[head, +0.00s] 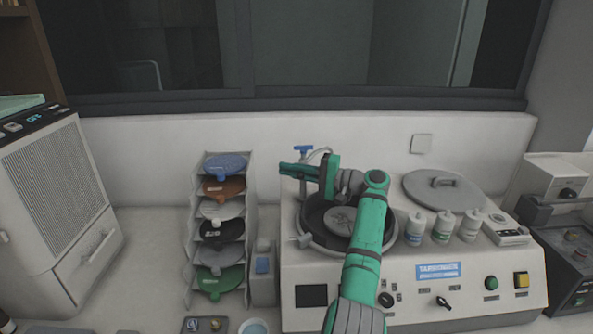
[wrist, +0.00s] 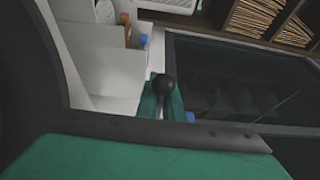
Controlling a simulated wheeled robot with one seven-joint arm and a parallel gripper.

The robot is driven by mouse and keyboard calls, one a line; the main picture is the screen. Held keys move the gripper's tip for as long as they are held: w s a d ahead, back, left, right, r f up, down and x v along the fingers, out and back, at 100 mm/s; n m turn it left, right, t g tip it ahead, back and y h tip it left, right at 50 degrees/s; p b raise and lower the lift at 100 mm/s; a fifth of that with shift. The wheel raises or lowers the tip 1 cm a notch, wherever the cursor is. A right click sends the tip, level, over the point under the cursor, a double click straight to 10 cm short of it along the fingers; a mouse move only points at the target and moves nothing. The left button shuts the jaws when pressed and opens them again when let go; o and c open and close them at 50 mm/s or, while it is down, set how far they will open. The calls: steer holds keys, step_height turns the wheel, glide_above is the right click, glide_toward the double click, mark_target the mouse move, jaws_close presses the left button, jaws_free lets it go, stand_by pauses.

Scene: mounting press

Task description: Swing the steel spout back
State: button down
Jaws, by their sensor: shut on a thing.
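The steel spout (head: 320,153) rises behind the left rim of the round bowl (head: 309,226), below a blue valve handle (head: 303,149). My gripper (head: 288,170) reaches left across the bowl, with its green fingers at the spout's side. In the wrist view a black ball knob on a short steel stem (wrist: 163,86) stands between my green fingers (wrist: 165,108). My gripper is shut on this part of the spout. My gripper and arm hide much of the spout's lower part and its outlet.
A rack of coloured discs (head: 188,255) stands left of the machine. A grey lid (head: 445,190) and several white bottles (head: 441,229) sit on the machine top at the right. The wall (head: 270,130) is close behind.

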steer(key=shift+s+a+f, duration=0.15)
steer(key=shift+a+f, duration=0.1)
steer(key=c, duration=1.9)
jaws_free()
steer(key=v, duration=0.7)
steer(key=shift+d+r, duration=0.15)
steer(key=shift+d, duration=0.15)
steer(key=shift+d, duration=0.1)
